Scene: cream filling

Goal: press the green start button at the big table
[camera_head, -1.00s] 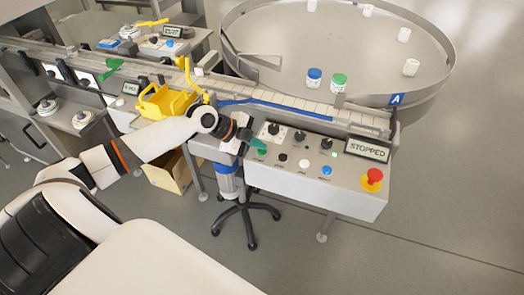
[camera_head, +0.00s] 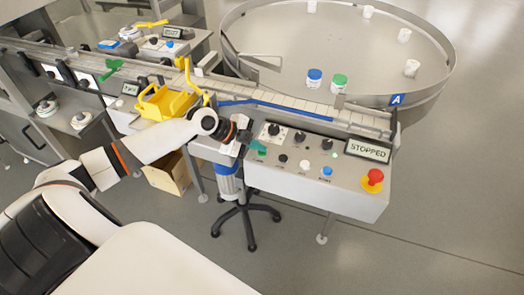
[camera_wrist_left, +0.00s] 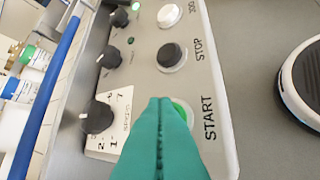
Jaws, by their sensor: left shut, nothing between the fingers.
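The big table's control panel (camera_head: 345,183) has a display (camera_head: 368,150) that reads STOPPED. My left gripper (camera_head: 258,148) is over the panel's left end. In the left wrist view its teal fingers (camera_wrist_left: 160,135) are shut together with nothing between them. The green start button (camera_wrist_left: 181,108) is mostly hidden behind the fingertips, with only a green edge showing beside the word START. I cannot tell whether the fingers touch it. The black stop button (camera_wrist_left: 171,56) is clear beside it. My right gripper is not in view.
A white button (camera_head: 304,164), a blue button (camera_head: 327,170) and a red emergency stop (camera_head: 374,177) line the panel. Black knobs (camera_wrist_left: 97,117) sit behind. A yellow bin (camera_head: 165,103) stands left of the panel. The round table (camera_head: 300,45) holds several jars.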

